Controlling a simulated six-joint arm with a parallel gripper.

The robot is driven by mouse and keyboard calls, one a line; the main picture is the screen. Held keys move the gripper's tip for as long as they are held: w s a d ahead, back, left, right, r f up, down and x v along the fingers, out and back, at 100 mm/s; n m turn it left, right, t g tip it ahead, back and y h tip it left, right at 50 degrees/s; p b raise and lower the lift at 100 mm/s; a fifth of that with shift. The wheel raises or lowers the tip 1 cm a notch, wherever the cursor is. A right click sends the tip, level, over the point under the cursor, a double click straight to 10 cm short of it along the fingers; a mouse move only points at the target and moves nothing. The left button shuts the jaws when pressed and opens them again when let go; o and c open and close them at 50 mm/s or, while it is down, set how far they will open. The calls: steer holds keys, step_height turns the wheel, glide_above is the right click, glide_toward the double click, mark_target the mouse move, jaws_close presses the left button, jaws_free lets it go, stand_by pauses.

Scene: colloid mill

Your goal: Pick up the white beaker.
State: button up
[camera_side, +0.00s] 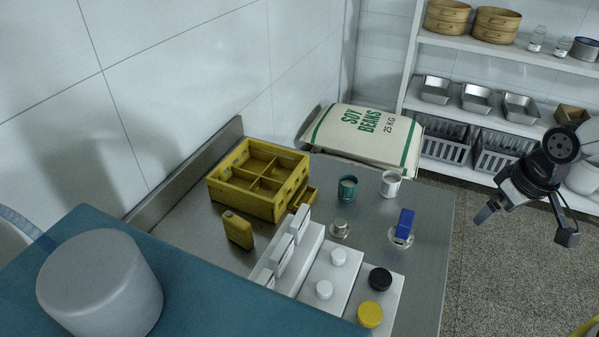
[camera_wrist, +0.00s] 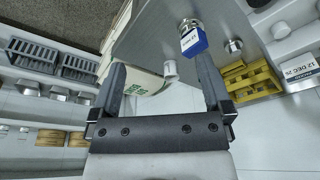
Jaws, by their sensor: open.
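The white beaker (camera_side: 390,184) stands upright on the steel table near its back right, in front of the soy beans sack. My gripper (camera_side: 526,222) is open and empty, off to the right of the table and well apart from the beaker. In the wrist view, the beaker (camera_wrist: 170,69) appears small, between the two spread fingers of my gripper (camera_wrist: 161,66) in the picture, but far beyond them.
A teal cup (camera_side: 347,189) stands left of the beaker. A blue block (camera_side: 404,224) on a round metal piece is in front of it. A yellow crate (camera_side: 242,202), a yellow jug (camera_side: 238,230) and white blocks with knobs (camera_side: 328,275) occupy the left and front. Shelves (camera_side: 480,52) stand behind.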

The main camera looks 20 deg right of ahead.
mark_target(392, 177)
steer(key=w+a+m+g+y, duration=0.1)
steer(key=w+a+m+y, duration=0.1)
steer(key=w+m+y, duration=1.05)
steer(key=w+d+r+m+t+y, duration=0.25)
steer(key=w+d+m+t, duration=0.5)
steer(key=w+m, duration=0.45)
steer(key=shift+n+y, duration=0.25)
steer(key=shift+y, duration=0.15)
steer(key=f, duration=1.8)
steer(key=shift+s+d, duration=0.1)
steer(key=shift+d, duration=0.25)
steer(key=shift+x, duration=1.35)
steer(key=shift+a+f, duration=0.1)
steer(key=shift+x, duration=2.5)
